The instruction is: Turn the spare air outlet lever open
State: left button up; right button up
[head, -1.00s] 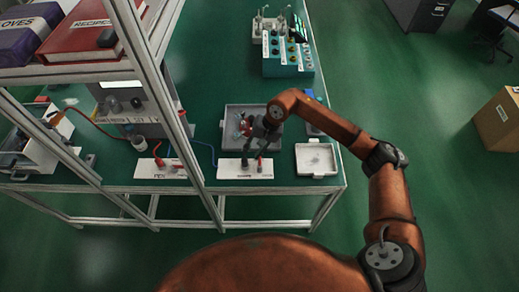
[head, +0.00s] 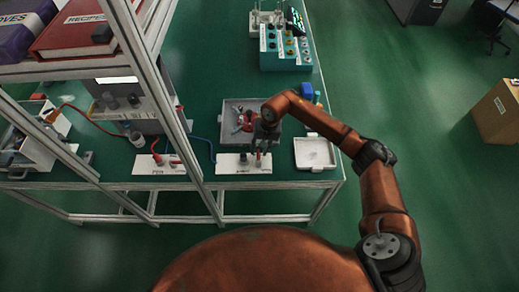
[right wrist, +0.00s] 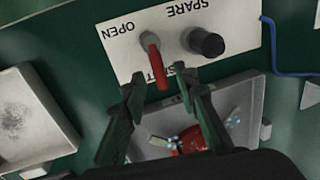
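The spare air outlet is a white panel (head: 230,168) at the table's front edge, with a black knob and a red lever (head: 258,160). In the right wrist view the panel (right wrist: 118,62) reads SPARE, OPEN and a partly covered SHUT. The red lever (right wrist: 153,62) runs from its grey pivot toward the SHUT lettering, beside the black knob (right wrist: 207,43). My right gripper (right wrist: 160,82) is open, its dark fingers apart on either side of the lever's free end; contact is unclear. It also shows above the panel in the head view (head: 261,150). My left gripper is out of view.
A grey tray (head: 229,108) with red and metal parts lies just behind the panel. A shallow white tray (head: 315,153) stands to its right. Another white panel (head: 143,168) and a shelf post (head: 180,125) are to the left. A blue hose (right wrist: 290,73) runs nearby.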

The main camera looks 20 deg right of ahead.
jog(key=shift+c, duration=0.7)
grip_shut()
jog(key=m, duration=0.2)
jog(key=d+m, duration=0.1)
jog(key=shift+s+d+m+t, duration=0.1)
jog(key=shift+s+m+t, duration=0.2)
jog(key=shift+s+m, duration=0.1)
jog(key=m, duration=0.1)
jog(key=s+m, duration=0.1)
jog(key=m, duration=0.1)
jog(key=d+m+h, duration=0.1)
jog(key=shift+s+r+m+t, duration=0.1)
jog(key=shift+s+m+t, duration=0.05)
jog(key=shift+m+t, duration=0.15)
jog(key=m, duration=0.1)
jog(key=s+m, duration=0.1)
jog(key=m, duration=0.2)
jog(key=shift+s+d+h+p, duration=0.1)
jog(key=shift+s+h+p, duration=0.2)
jog(key=shift+h+p, duration=0.1)
jog(key=shift+s+a+m+h+p, duration=0.1)
jog(key=shift+s+m+h+p, duration=0.25)
jog(key=shift+m, duration=1.05)
jog(key=shift+s+a+m+h, duration=0.15)
jog(key=shift+s+m, duration=0.35)
jog(key=shift+m, duration=0.9)
jog(key=shift+d, duration=0.1)
